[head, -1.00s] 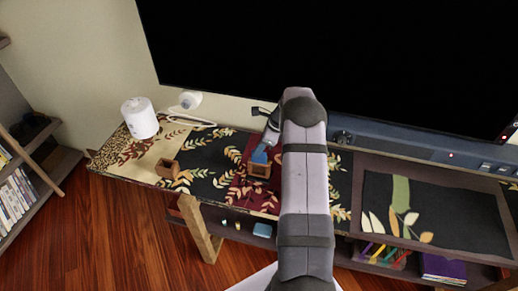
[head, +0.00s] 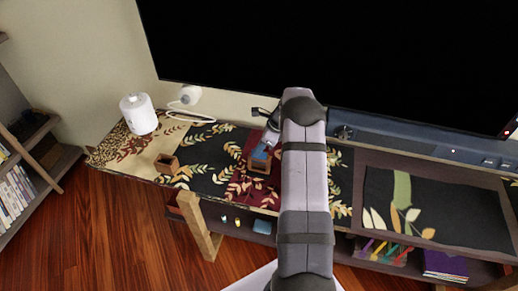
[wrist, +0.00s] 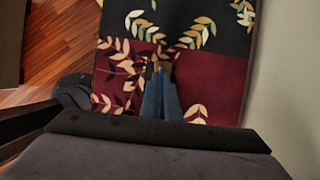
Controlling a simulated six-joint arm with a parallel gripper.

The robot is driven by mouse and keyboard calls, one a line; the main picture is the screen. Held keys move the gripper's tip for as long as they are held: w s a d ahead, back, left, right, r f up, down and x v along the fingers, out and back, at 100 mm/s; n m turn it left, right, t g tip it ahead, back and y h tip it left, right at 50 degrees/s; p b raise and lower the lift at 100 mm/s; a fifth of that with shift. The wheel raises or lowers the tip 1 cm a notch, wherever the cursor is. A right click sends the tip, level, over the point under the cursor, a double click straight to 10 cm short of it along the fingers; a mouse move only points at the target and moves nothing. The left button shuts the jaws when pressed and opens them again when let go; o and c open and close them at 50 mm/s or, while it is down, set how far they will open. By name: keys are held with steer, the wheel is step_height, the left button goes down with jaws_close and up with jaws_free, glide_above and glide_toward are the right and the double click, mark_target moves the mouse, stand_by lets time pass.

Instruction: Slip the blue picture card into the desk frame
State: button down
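In the wrist view, narrow blue shapes (wrist: 160,100) run from my dark gripper body toward a small brown wooden piece (wrist: 158,68), probably the frame.
A small wooden box (head: 166,165) and a white cylinder (head: 138,114) stand to the left on the leaf-patterned runner. A white lamp-like item (head: 190,95) with a cable is behind. A large black screen (head: 330,60) rises at the back. A lower shelf holds pens and books.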

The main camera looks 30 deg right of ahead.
steer(key=shift+f+b, duration=0.45)
steer(key=shift+f, duration=0.3)
steer(key=c, duration=1.5)
jaws_free()
steer(key=shift+c, duration=0.2)
steer(key=shift+r, duration=0.1)
steer(key=shift+r+p, duration=2.75)
steer(key=shift+r, duration=0.65)
